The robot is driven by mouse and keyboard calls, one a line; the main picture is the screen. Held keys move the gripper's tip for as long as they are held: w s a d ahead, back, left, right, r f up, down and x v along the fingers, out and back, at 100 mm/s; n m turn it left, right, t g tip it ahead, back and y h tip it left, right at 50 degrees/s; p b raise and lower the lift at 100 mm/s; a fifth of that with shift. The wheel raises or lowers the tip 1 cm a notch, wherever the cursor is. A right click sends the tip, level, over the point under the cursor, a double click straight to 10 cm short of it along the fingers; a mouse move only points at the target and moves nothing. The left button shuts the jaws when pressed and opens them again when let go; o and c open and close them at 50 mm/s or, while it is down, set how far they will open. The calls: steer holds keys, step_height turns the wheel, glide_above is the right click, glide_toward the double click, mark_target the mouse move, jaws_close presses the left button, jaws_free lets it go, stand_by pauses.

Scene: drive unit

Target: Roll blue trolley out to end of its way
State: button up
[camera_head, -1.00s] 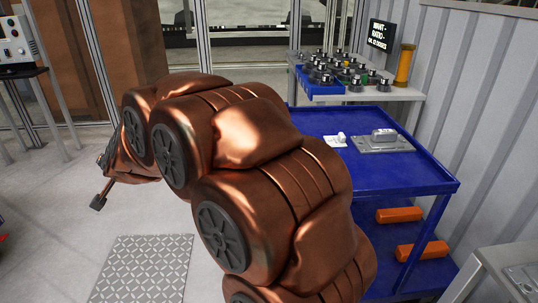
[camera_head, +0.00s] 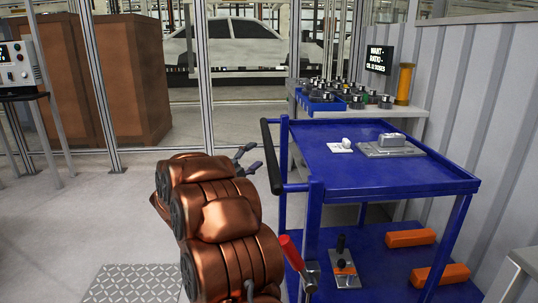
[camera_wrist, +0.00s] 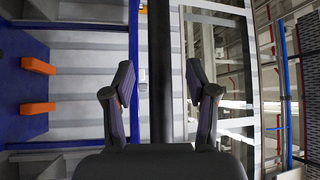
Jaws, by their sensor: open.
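The blue trolley (camera_head: 400,182) stands on the right in the head view, with a black handle bar (camera_head: 271,155) upright-bracketed on its left side. My gripper (camera_head: 249,160) is open just left of the handle, pointing toward it. In the wrist view, the open fingers (camera_wrist: 160,80) stand on either side of a dark bar, the handle (camera_wrist: 162,45), apart from it. How deep the bar lies between them I cannot tell. The trolley's blue edge (camera_wrist: 118,40) shows left of the bar. My arm hides part of the floor beside the trolley.
A red-handled lever (camera_head: 290,252) stands at the trolley's near left post. A bench with a blue bin (camera_head: 322,104) is behind. Floor (camera_head: 95,215) to the left is open.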

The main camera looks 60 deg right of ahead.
mark_target(269, 146)
steer(key=shift+b+x, duration=0.5)
steer(key=shift+x, duration=3.4)
steer(key=shift+s, duration=0.1)
steer(key=shift+c, duration=0.2)
steer(key=shift+f, duration=0.1)
jaws_close()
